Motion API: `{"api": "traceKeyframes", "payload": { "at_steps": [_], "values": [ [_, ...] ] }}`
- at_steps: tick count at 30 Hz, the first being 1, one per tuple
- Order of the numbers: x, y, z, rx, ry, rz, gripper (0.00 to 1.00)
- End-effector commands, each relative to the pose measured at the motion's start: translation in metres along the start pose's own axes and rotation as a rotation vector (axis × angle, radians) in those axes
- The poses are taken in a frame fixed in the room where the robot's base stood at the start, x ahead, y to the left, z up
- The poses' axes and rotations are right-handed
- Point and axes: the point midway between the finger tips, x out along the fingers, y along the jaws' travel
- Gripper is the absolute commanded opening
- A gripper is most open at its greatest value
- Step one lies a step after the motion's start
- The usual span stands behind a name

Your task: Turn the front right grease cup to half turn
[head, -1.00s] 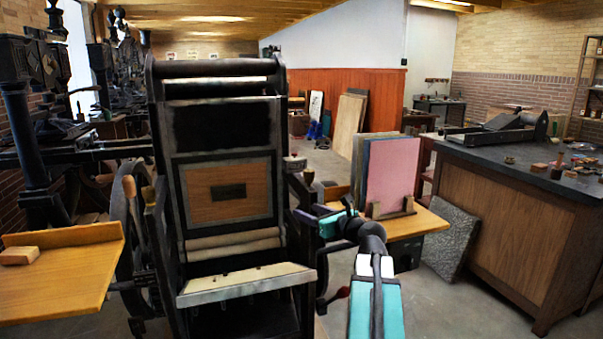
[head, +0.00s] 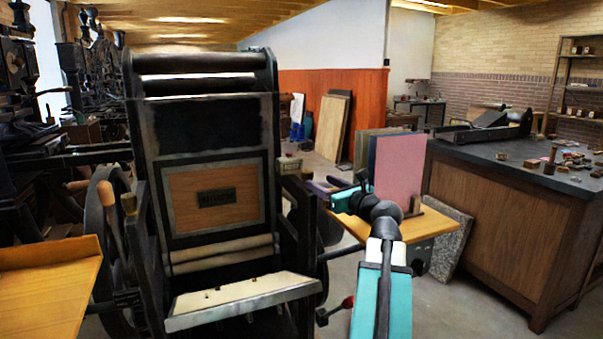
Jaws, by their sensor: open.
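A black hand press (head: 215,110) with a wooden panel stands at the left centre. A small grey cup-like cap (head: 289,165) sits on top of its right side; it looks like the front right grease cup, but any marking on it is too small to read. My teal and black arm reaches up from the bottom. My gripper (head: 328,186) is open at its end, small and dark, pointing left. In the picture it is to the right of the cap and a little lower, apart from it. The fingertips are hard to make out.
A wooden side table (head: 415,228) with a pink board (head: 398,168) stands just behind my arm. A dark-topped cabinet (head: 500,225) is at the right. A red-knobbed lever (head: 347,302) sticks out low beside the press. Another wooden shelf (head: 45,300) is at the left.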

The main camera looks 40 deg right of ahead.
Motion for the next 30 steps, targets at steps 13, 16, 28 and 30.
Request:
{"api": "traceKeyframes", "payload": {
  "at_steps": [13,16,28,30],
  "values": [
    [0.018,-0.009,0.0,0.001,0.001,-0.008,0.5],
    [0.029,-0.009,0.0,0.001,0.0,-0.009,0.5],
    [0.075,-0.01,-0.001,0.001,0.001,-0.009,0.5],
    [0.083,-0.011,-0.001,0.001,0.001,-0.01,0.5]
  ]
}}
